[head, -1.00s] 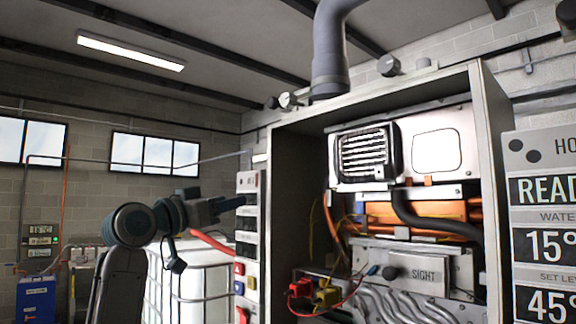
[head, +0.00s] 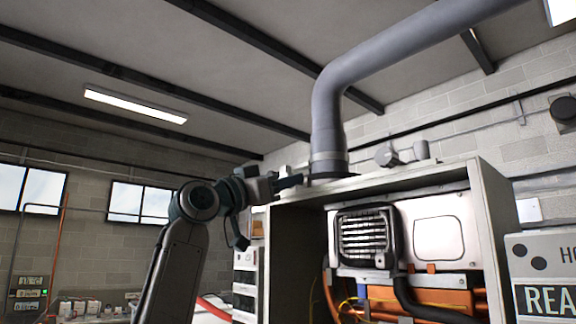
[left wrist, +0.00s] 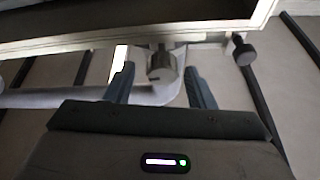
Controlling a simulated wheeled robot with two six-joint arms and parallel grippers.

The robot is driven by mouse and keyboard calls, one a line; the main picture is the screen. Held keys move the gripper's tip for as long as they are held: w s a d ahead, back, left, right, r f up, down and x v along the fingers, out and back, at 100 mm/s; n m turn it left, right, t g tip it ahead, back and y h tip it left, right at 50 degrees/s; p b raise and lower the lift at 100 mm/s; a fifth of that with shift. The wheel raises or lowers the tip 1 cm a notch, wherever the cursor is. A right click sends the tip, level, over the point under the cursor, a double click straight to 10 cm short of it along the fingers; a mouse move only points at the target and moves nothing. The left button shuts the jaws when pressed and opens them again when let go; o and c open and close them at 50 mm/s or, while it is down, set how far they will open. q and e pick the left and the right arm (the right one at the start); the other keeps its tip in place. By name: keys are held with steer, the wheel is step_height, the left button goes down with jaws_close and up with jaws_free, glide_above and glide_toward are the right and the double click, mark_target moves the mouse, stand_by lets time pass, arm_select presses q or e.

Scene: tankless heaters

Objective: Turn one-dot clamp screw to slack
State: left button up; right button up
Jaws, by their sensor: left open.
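In the left wrist view a grey round clamp-screw knob (left wrist: 161,66) hangs between the fingers of my left gripper (left wrist: 160,69), with space on both sides. A second, darker knob (left wrist: 242,50) is to the right, outside the fingers. I cannot make out dot marks on either. In the head view my left gripper (head: 298,181) is at the top left corner of the heater cabinet (head: 285,250), by the flue base; it hides what is right behind it. Knob-like grey fittings (head: 388,156) show on the cabinet top right of the flue. My right gripper is not seen.
The thick grey flue pipe (head: 327,115) rises from the cabinet top close to my left gripper and bends right. The open cabinet holds a white burner unit (head: 437,238) and a black hose (head: 405,300). A two-dot panel (head: 545,250) stands at right.

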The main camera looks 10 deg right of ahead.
arm_select(q)
steer(key=shift+p+x, duration=0.45)
steer(key=shift+x, duration=0.55)
steer(key=shift+w, duration=0.1)
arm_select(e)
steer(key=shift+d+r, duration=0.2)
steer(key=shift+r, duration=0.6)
arm_select(q)
steer(key=c, duration=1)
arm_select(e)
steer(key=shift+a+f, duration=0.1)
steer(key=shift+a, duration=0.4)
